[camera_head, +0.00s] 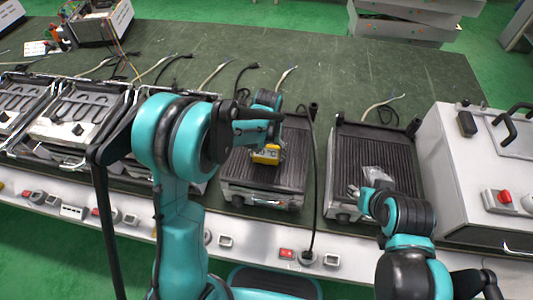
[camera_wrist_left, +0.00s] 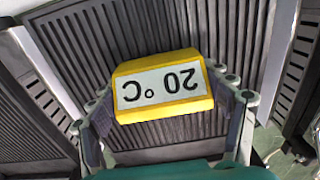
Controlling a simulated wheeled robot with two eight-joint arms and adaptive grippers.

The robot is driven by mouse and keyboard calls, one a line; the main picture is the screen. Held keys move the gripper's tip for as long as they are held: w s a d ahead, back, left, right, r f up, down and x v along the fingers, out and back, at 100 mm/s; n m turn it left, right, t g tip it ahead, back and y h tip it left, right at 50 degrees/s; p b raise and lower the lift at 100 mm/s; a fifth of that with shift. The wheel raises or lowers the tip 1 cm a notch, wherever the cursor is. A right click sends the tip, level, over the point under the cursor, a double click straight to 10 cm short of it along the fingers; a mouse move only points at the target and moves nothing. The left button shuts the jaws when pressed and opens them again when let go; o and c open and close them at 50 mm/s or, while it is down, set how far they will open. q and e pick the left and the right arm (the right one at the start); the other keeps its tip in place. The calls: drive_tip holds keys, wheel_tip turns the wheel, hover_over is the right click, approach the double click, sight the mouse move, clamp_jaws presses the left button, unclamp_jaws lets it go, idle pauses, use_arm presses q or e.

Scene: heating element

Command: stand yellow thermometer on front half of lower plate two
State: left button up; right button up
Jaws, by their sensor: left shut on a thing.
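A yellow thermometer (camera_head: 266,154) with a white "20 °C" face is held over the ribbed dark plate (camera_head: 238,168) in the middle of the head view. In the left wrist view the thermometer (camera_wrist_left: 163,86) sits between the two fingers of my left gripper (camera_wrist_left: 168,112), which is shut on it. The label appears upside down there, with ribbed plate (camera_wrist_left: 70,55) behind it. The thermometer's underside is hidden, so I cannot tell whether it touches the plate. My right gripper (camera_head: 376,180) is over the front of the ribbed plate to the right (camera_head: 365,145); its jaws are unclear.
Open grill presses (camera_head: 80,110) line the left side of the green table (camera_head: 330,65). A white box with a red knob (camera_head: 465,170) stands at the right. Cables lie behind the plates. A white front strip (camera_head: 270,250) carries switches and sockets. The back of the table is mostly clear.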

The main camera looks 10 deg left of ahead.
use_arm(q)
drive_tip(key=shift+f, duration=0.15)
drive_tip(key=o, duration=1.3)
drive_tip(key=shift+c, duration=0.2)
drive_tip(key=shift+r, duration=0.25)
wheel_tip(320, 180, up, 11)
drive_tip(key=p, duration=0.3)
drive_tip(key=shift+d+p, duration=0.1)
drive_tip(key=shift+p, duration=0.25)
drive_tip(key=s+a+r+t, duration=0.3)
drive_tip(key=s+r, duration=0.1)
drive_tip(key=s, duration=0.5)
drive_tip(key=s+a+r+t, duration=0.4)
drive_tip(key=s, duration=0.4)
drive_tip(key=shift+s+a+r, duration=0.15)
drive_tip(key=shift+s+r, duration=0.05)
drive_tip(key=shift+s, duration=0.2)
